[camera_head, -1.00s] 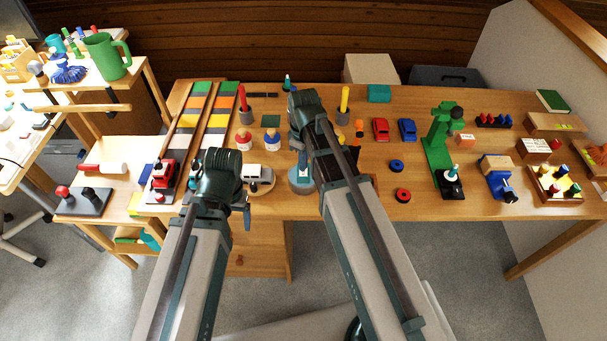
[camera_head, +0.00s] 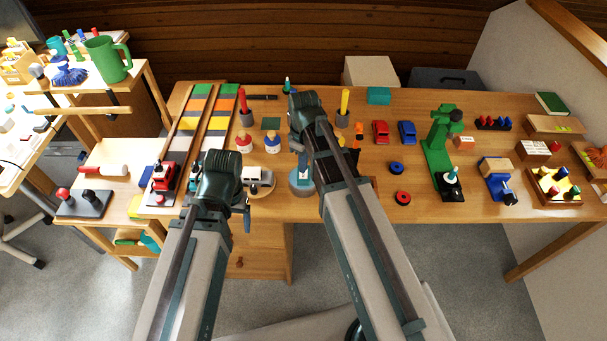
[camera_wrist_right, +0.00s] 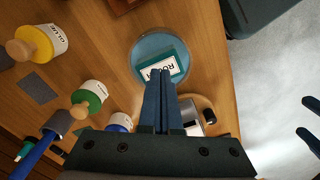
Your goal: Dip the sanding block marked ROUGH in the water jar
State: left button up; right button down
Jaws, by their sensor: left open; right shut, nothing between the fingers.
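The water jar (camera_wrist_right: 145,45) is round with bluish water and stands near the bench's front edge; it also shows in the head view (camera_head: 301,188). The sanding block (camera_wrist_right: 163,67) is teal with a white label whose visible letters match ROUGH. It sits within the jar's rim; how deep is unclear. My right gripper (camera_wrist_right: 160,80) is shut and empty, its fingertips directly over the block's near edge; I cannot tell whether they touch. My left gripper's two fingertips (camera_wrist_right: 310,120) show apart at the right edge of the wrist view, away from the jar.
Bottles including a GLUE bottle (camera_wrist_right: 45,42) and a green-banded one (camera_wrist_right: 90,98) stand left of the jar. Red (camera_head: 381,131) and blue (camera_head: 407,131) cars and a green press (camera_head: 438,150) stand rightward.

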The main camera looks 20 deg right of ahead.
pick_arm(q)
notch_tip(320, 180, up, 6)
jog(key=p, duration=0.5)
jog(key=shift+r+p, duration=0.15)
jog(key=shift+p, duration=0.2)
pick_arm(e)
notch_tip(320, 180, up, 6)
jog(key=shift+r, duration=0.1)
